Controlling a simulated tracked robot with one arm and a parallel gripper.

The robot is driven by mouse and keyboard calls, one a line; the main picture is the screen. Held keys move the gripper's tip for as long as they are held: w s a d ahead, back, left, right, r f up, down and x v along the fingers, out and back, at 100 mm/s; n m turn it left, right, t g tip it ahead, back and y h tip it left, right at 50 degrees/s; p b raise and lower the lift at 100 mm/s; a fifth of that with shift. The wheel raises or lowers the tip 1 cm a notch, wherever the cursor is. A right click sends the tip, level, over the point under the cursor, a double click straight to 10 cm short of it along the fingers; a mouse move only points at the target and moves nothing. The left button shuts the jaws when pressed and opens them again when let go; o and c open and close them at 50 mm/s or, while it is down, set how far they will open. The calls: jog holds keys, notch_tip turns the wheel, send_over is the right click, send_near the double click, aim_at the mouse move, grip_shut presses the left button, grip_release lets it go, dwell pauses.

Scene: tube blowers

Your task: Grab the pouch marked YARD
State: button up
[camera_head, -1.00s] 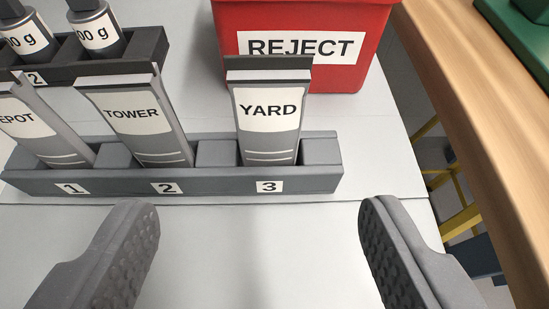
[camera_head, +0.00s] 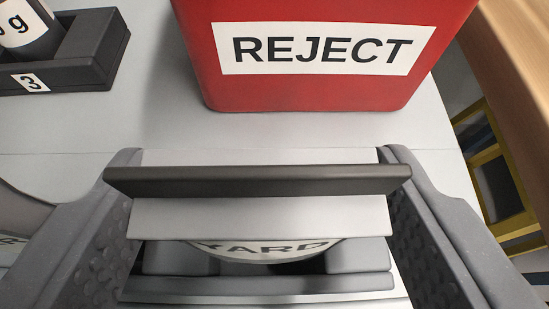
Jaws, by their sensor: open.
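The pouch marked YARD (camera_head: 262,218) stands upright in the grey rack (camera_head: 262,285), seen from above. Its label is partly cut off by its own top, and a dark bar runs across its upper edge. My gripper (camera_head: 258,172) is open, with one finger on the left and one on the right of the pouch. The pouch top lies between the fingers. The ends of the dark bar reach the fingers in the picture; I cannot tell whether they touch.
A red bin marked REJECT (camera_head: 320,85) stands just behind the pouch. A dark holder numbered 3 (camera_head: 95,68) with a bottle (camera_head: 25,35) is at the upper left. Part of another pouch (camera_head: 25,215) shows at the left edge. A wooden edge (camera_head: 515,75) is at the right.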

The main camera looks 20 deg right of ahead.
jog(key=shift+x, duration=1.05)
jog(key=c, duration=1.1)
jog(key=shift+r, duration=0.1)
